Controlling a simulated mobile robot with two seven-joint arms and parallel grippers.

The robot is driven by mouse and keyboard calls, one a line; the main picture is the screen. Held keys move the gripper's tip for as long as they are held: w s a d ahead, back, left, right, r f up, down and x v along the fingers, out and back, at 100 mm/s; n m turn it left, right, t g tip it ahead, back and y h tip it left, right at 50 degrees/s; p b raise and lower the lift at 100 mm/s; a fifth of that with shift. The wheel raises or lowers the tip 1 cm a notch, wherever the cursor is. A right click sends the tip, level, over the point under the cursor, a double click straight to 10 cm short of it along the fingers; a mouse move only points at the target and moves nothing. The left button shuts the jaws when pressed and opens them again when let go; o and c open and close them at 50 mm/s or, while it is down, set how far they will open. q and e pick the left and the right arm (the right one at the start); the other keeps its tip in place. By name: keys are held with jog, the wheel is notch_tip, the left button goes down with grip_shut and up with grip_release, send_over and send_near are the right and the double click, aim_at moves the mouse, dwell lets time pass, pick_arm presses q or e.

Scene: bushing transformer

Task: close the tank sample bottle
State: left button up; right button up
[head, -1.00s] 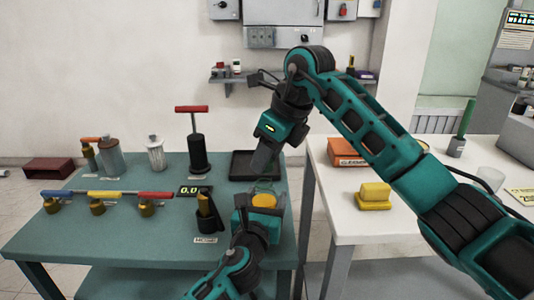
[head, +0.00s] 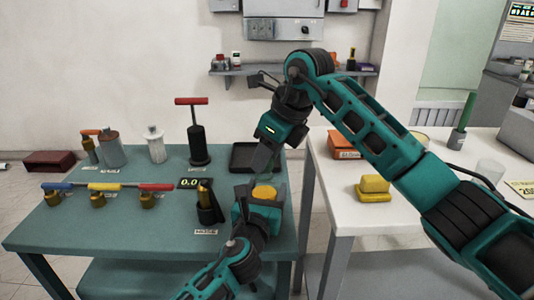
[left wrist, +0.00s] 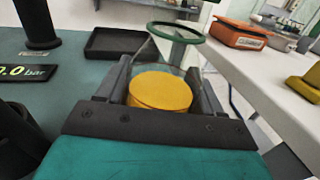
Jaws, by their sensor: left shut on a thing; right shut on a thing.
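My left gripper (head: 262,192) is shut around the sample bottle beside the near right part of the green table. The yellow contents (left wrist: 160,92) show as a round disc between its fingers in the left wrist view, and also in the head view (head: 264,193). Clear, glass-like walls and a dark green ring (left wrist: 178,32) show beyond the disc; I cannot tell whether the ring is the bottle's rim. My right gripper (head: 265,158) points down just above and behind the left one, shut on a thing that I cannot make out. Whether that thing touches the bottle is unclear.
The green table (head: 130,225) holds a black tray (head: 243,157), a red-handled pump (head: 198,145), a pressure display (head: 188,183) and a black holder (head: 208,208). A white table (head: 335,190) to the right carries an orange box (head: 343,146) and a yellow block (head: 373,188).

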jog(key=shift+f, duration=0.6)
jog(key=m+h, duration=0.1)
jog(key=m, duration=0.2)
jog(key=m+t+h, duration=0.1)
jog(key=m, duration=0.2)
jog(key=shift+s+a+t, duration=0.1)
jog(key=shift+a+t, duration=0.05)
jog(key=shift+t, duration=0.15)
jog(key=m+h, duration=0.1)
jog(key=m, duration=0.3)
jog(key=m+h, duration=0.1)
jog(key=m, duration=0.2)
jog(key=shift+a+t+h, duration=0.25)
jog(key=shift+t+h, duration=0.05)
jog(key=m+h, duration=0.1)
jog(key=m, duration=0.2)
jog(key=m+g+h, duration=0.1)
jog(key=m, duration=0.2)
jog(key=shift+a, duration=0.15)
jog(key=m+g+h, duration=0.1)
jog(key=m, duration=0.3)
jog(key=shift+a, duration=0.1)
jog(key=m+g, duration=0.1)
jog(key=m, duration=0.2)
jog(key=shift+w+h, duration=0.2)
jog(key=shift+h, duration=0.2)
jog(key=o, duration=1)
